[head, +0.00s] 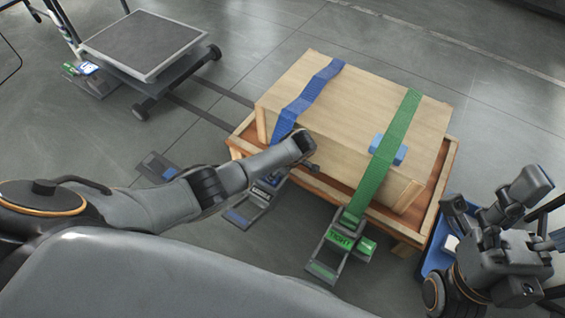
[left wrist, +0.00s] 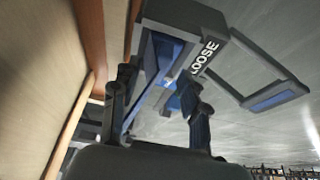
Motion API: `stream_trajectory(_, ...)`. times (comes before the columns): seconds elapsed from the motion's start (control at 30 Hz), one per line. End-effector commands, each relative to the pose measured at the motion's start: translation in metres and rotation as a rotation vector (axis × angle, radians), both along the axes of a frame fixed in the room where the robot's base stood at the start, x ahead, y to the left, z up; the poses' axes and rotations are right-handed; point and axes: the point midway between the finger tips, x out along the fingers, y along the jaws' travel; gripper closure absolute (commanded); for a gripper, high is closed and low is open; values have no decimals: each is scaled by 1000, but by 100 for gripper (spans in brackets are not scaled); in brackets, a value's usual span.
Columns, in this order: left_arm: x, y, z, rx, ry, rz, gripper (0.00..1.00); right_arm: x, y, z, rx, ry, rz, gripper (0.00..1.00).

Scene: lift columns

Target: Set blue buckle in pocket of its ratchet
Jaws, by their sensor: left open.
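The blue strap's ratchet (head: 262,190) sits at the crate's near side, mostly behind my left arm in the head view. In the left wrist view this grey ratchet (left wrist: 185,22) reads LOOSE, with its handle frame (left wrist: 265,80) folded out to the right. A bright blue piece (left wrist: 172,82), perhaps the blue buckle, shows at the ratchet between my left fingers. My left gripper (left wrist: 157,112) is open close to it; whether the fingers touch it is unclear. The buckle's seating in the pocket is not visible. My right gripper (head: 478,215) is away at the right; its fingers are unclear.
The wooden crate (head: 290,85) stands on a wooden pallet tray (head: 432,190), crossed by a blue strap (head: 315,90) and a green strap (head: 398,125). A blue block (head: 402,155) is beside the green strap. The green ratchet (head: 340,240) reads TIGHT. A cart (head: 145,45) stands back left.

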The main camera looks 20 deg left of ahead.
Motion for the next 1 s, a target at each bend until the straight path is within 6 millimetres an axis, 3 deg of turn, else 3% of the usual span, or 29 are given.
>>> stream_trajectory(0.3, -3, -24, 58, -3, -4, -1, 55, 0, 0, 0, 0, 0, 0, 20)
stream_trajectory(0.5, -5, -35, 84, -1, -2, -1, 55, 0, 0, 0, 0, 0, 0, 20)
stream_trajectory(1.0, -6, -37, 93, 1, 0, 0, 55, 0, 0, 0, 0, 0, 0, 20)
